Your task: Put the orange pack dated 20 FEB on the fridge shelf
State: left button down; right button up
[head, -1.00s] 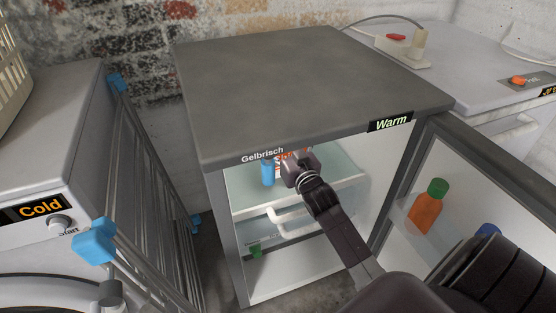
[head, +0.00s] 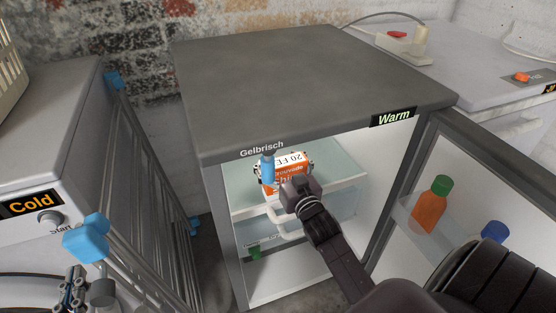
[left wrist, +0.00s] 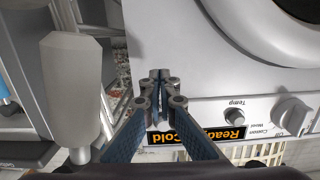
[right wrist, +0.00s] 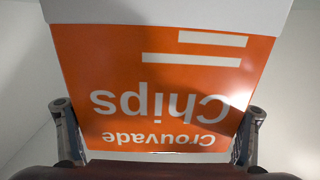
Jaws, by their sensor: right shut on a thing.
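The orange pack (head: 292,176) has a white top printed "20 FE", the rest of the date cut off. It is inside the open fridge (head: 310,85), over the upper glass shelf (head: 240,192); I cannot tell if it touches it. My right gripper (head: 301,187) is shut on the pack, reaching in through the front. In the right wrist view the pack's orange "Crouvade Chips" face (right wrist: 160,90) fills the space between the fingers. My left gripper (head: 76,282) is at the lower left by the washing machine. Its tips meet, empty, in the left wrist view (left wrist: 158,76).
The fridge door (head: 475,170) is open to the right, holding an orange bottle (head: 430,205) with a green cap. A drying rack (head: 155,165) stands left of the fridge.

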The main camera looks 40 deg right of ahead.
aim_at(288, 174)
pick_arm(q)
jog(key=shift+r, duration=0.1)
pick_arm(e)
jog(key=o, duration=1.8)
jog(key=shift+c, duration=0.2)
jog(key=shift+s, duration=0.3)
pick_arm(q)
jog(key=s+a+f+g+y+p, duration=0.2)
jog(key=s+f+g, duration=0.4)
jog(key=f, duration=0.5)
jog(key=shift+a+f, duration=0.25)
jog(key=shift+a, duration=0.3)
pick_arm(e)
jog(key=v, duration=1.1)
jog(key=shift+s+a, duration=0.1)
jog(key=shift+s, duration=0.15)
